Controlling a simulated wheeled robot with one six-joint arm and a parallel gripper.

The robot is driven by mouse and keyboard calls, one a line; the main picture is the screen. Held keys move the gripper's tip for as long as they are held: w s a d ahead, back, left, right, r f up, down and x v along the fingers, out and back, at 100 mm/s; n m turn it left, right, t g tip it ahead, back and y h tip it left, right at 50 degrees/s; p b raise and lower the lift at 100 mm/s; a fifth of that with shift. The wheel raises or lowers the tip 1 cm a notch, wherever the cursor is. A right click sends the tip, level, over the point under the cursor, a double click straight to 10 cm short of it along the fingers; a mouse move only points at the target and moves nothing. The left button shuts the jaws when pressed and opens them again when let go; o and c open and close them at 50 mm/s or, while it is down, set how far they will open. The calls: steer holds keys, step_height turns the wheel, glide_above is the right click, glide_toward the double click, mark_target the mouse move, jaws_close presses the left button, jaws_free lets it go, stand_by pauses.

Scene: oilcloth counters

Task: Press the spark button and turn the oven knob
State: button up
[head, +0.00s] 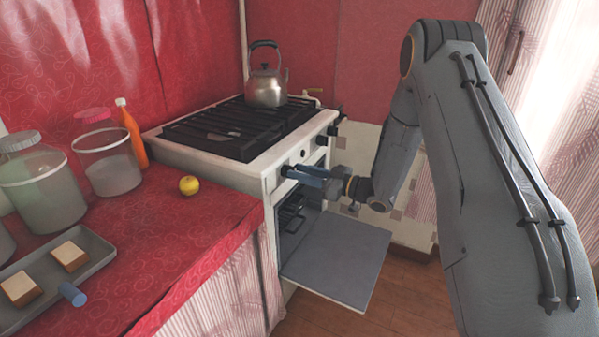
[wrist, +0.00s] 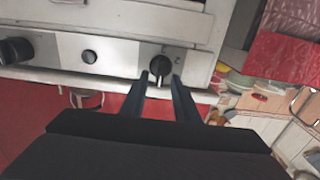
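The white stove's front panel carries dark knobs and a small round button. In the wrist view the small dark button (wrist: 90,57), which looks like the spark button, sits left of a black knob (wrist: 160,64) with a mark beside it. My gripper (wrist: 161,76) is open there, its two fingertips apart on either side of that knob's lower part; I cannot tell whether they touch it. In the head view my gripper (head: 288,171) reaches the near-left end of the panel and covers the knob there.
The oven door (head: 340,258) hangs open below my arm. A kettle (head: 267,87) stands on the black grates. The red counter at left holds jars, an orange bottle (head: 131,133), a yellow fruit (head: 189,185) and a tray (head: 92,245) with bread pieces.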

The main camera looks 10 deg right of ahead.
steer(key=shift+w+a, duration=0.2)
jaws_close()
